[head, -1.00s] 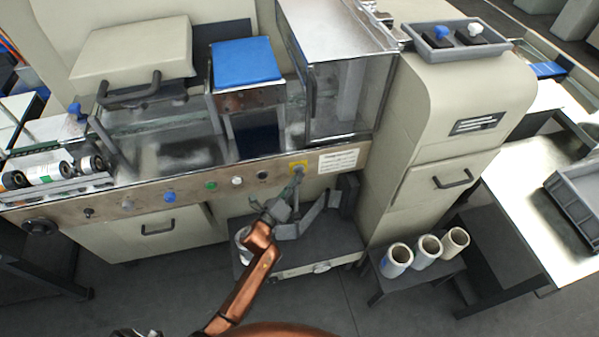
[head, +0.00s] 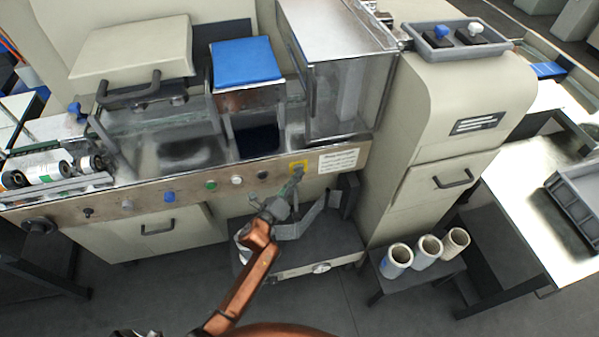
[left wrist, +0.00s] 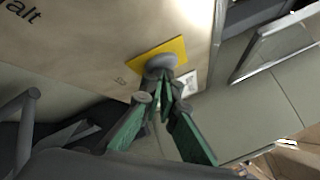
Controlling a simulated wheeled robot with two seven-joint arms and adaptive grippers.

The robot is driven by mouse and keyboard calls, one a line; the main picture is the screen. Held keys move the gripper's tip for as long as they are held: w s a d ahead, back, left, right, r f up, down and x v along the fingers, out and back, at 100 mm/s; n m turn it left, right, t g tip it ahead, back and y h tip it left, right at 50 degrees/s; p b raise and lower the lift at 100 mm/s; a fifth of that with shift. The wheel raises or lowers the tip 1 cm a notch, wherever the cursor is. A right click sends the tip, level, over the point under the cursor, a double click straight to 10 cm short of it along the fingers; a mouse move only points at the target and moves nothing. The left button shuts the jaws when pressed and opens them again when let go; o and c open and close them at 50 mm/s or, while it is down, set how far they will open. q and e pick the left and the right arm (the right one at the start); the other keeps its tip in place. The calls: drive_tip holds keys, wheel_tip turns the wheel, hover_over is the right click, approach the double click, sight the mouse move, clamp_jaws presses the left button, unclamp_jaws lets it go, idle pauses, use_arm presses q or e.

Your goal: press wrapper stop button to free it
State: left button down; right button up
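The stop button shows in the left wrist view as a round grey knob (left wrist: 160,64) on a yellow plate (left wrist: 176,48). In the head view the yellow plate (head: 303,164) sits near the right end of the machine's front panel, next to a white label. My left gripper (head: 297,174) reaches up to it from below. In the left wrist view its green fingers (left wrist: 161,92) converge with their tips together, empty, right at the lower edge of the knob. I cannot tell whether they touch it or whether it is pushed in. My right gripper is not in view.
Blue (head: 169,196), green (head: 211,185), white (head: 237,181) and black (head: 262,175) controls line the panel left of the yellow plate. A grey cart (head: 318,250) stands below. Several film rolls (head: 428,249) stand on a low stand at right.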

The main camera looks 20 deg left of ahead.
use_arm(q)
drive_tip(key=shift+s+a+r, duration=0.1)
drive_tip(key=shift+s+a, duration=0.05)
idle(0.3)
drive_tip(key=s+d, duration=0.3)
drive_tip(key=s, duration=0.2)
drive_tip(key=shift+d+p, duration=0.3)
drive_tip(key=shift+p, duration=0.15)
